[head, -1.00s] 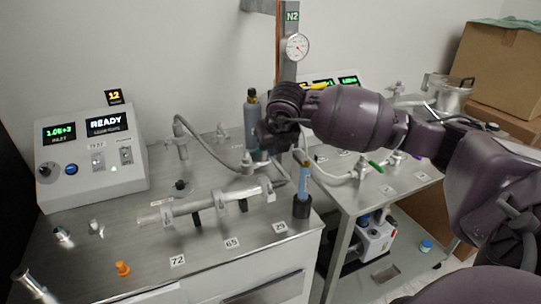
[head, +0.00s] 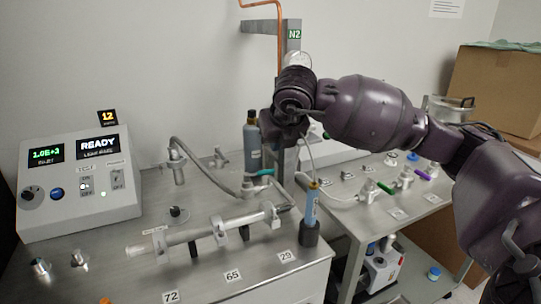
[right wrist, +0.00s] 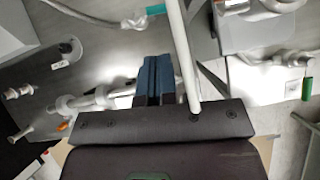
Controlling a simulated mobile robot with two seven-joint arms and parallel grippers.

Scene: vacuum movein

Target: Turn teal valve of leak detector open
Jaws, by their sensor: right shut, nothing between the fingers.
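The teal valve handle (head: 263,172) sits on a metal fitting behind the long pipe assembly, beside the grey-blue bottle. It also shows at the top of the right wrist view (right wrist: 155,10). The leak detector (head: 75,185) is the grey box at the left, with a lit READY display. My right gripper (head: 280,140) hangs above and close behind the teal handle, apart from it as far as I can tell. In the right wrist view its dark blue fingers (right wrist: 152,76) are together and empty. My left gripper is out of view.
A blue bottle with a thin tube (head: 311,204) stands in a black holder near the bench's front edge. The pipe assembly (head: 205,230) lies across the bench. An N2 post (head: 292,60) rises behind my gripper. Green (head: 385,187) and purple handles sit on the right bench.

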